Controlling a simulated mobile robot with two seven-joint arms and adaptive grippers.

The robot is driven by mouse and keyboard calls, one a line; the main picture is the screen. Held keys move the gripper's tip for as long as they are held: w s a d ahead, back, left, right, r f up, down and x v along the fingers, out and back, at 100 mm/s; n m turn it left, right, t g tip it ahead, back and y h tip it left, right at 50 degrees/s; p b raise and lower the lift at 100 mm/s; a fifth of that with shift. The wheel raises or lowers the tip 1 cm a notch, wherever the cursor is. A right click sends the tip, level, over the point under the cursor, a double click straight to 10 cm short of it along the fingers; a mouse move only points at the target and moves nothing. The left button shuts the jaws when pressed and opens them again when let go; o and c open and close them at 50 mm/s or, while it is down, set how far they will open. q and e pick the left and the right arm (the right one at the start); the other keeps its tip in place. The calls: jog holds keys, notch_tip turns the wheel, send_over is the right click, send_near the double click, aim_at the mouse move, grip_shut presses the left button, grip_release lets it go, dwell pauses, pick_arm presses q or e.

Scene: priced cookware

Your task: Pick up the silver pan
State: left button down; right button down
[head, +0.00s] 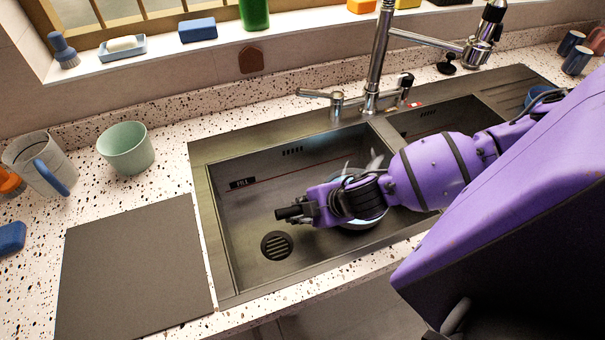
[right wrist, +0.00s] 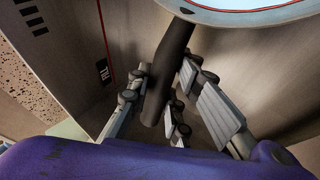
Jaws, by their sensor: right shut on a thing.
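The silver pan (head: 366,224) is in the left sink basin, mostly hidden behind my right gripper and forearm in the head view. Its pale, shiny rim also shows at the top of the right wrist view (right wrist: 245,14), with its dark handle (right wrist: 172,70) running down from it. My right gripper (head: 308,209) is shut on the handle; its fingers lie on both sides of it in the right wrist view (right wrist: 160,98). The handle's dark end sticks out past the fingers. I cannot tell whether the pan touches the basin floor. My left gripper is not in view.
The sink (head: 225,220) has steep walls and a drain (head: 277,245). The faucet (head: 377,60) rises behind it.

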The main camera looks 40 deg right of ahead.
notch_tip(320, 180, up, 16)
jog(key=p, duration=0.1)
dwell(0.9)
jog(key=shift+w, duration=0.1)
jog(key=shift+r, duration=0.1)
dwell(0.4)
